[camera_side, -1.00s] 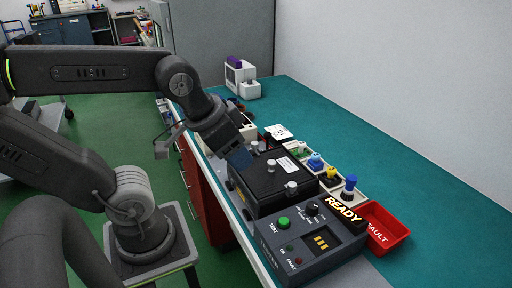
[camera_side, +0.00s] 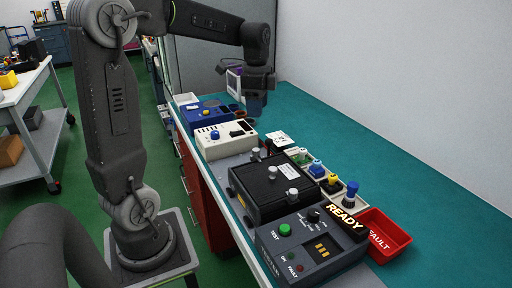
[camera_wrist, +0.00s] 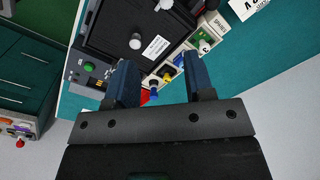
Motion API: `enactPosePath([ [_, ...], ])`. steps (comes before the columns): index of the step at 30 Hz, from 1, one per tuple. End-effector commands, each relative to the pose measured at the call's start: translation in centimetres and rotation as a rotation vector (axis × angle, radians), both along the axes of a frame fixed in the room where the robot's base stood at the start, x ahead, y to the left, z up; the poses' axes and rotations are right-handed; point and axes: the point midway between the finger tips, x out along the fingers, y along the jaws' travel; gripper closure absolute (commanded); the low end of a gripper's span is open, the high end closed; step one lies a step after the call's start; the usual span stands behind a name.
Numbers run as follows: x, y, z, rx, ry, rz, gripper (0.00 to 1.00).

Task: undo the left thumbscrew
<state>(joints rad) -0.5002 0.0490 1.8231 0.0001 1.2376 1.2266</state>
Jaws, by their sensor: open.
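A black box (camera_side: 262,200) with a white label lies on the bench behind the test panel. Silver knobs like thumbscrews stand along its top: a near one (camera_side: 291,195), a middle one (camera_side: 272,172) and a far one (camera_side: 255,153). I cannot tell which is the left thumbscrew. In the wrist view, one silver knob (camera_wrist: 135,41) shows upright on the box, with another (camera_wrist: 163,5) at the top edge. My gripper (camera_side: 255,108) is raised beyond the box, pointing down, apart from every knob. In the wrist view its blue fingers (camera_wrist: 162,82) are open with nothing between them.
Coloured plugs (camera_side: 316,168) line the box's right side. A white unit (camera_side: 222,147) stands behind. The green bench (camera_side: 400,175) is clear at right.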

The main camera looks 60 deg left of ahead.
Motion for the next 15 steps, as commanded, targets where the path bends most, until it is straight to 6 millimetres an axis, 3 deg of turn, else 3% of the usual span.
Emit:
enactPosePath([
  [3,0.5,1.6,-0.6,-0.013,0.025,-0.046,0.52],
  [8,0.5,1.8,-1.6,-0.017,0.032,-0.061,0.52],
  [15,0.5,1.7,-6.0,-0.019,0.035,-0.059,0.52],
])
